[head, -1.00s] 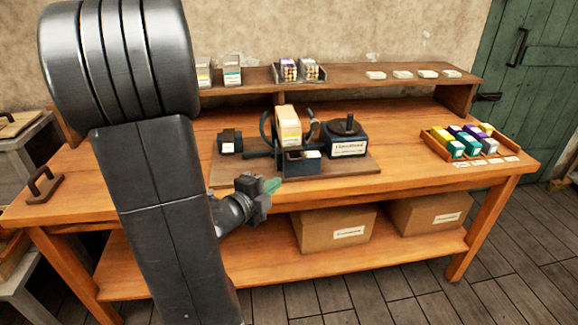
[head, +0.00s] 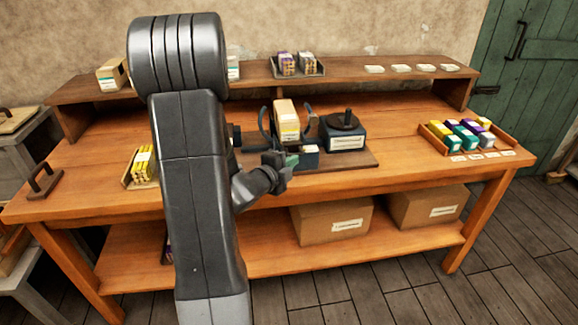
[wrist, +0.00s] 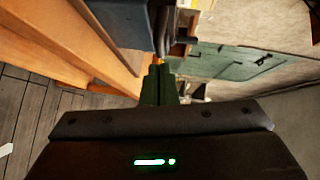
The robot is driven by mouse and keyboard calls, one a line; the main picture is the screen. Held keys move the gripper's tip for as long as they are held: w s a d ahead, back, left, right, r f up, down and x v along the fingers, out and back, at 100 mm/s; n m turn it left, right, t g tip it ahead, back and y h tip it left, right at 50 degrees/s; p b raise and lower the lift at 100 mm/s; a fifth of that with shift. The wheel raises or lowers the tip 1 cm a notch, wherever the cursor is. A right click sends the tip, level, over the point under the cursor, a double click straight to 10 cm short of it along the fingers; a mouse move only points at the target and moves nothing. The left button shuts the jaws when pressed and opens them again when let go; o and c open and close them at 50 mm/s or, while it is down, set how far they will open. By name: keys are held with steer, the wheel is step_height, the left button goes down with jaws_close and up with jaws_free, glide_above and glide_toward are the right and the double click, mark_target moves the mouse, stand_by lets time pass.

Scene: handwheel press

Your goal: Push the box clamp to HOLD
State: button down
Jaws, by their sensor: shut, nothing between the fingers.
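The press stands on a dark base board (head: 350,160) on the workbench. A cream and yellow box (head: 286,118) stands upright in it between dark curved arms (head: 309,120), which look like the box clamp. I cannot read a HOLD mark or tell the clamp's position. The dark handwheel block (head: 345,138) with a white label sits to the right. My gripper (head: 292,160) is shut and empty, with green fingertips, at the press's front beside a small dark block (head: 309,154). I cannot tell whether they touch. In the wrist view the fingertips (wrist: 160,82) are together below a dark blue-grey block (wrist: 125,22).
A tray of coloured boxes (head: 466,146) stands at the bench's right. A tray of yellow packs (head: 143,167) is at the left, partly behind my arm. A raised shelf (head: 400,77) runs along the back. Cardboard boxes (head: 331,222) sit on the lower shelf.

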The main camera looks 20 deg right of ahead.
mark_target(299, 150)
steer(key=shift+w+d+f, duration=0.15)
steer(key=shift+w, duration=0.35)
steer(key=shift+w, duration=0.1)
steer(key=shift+w+d+b, duration=0.2)
steer(key=shift+w+b, duration=0.25)
steer(key=shift+w, duration=0.55)
steer(key=shift+s+d, duration=0.1)
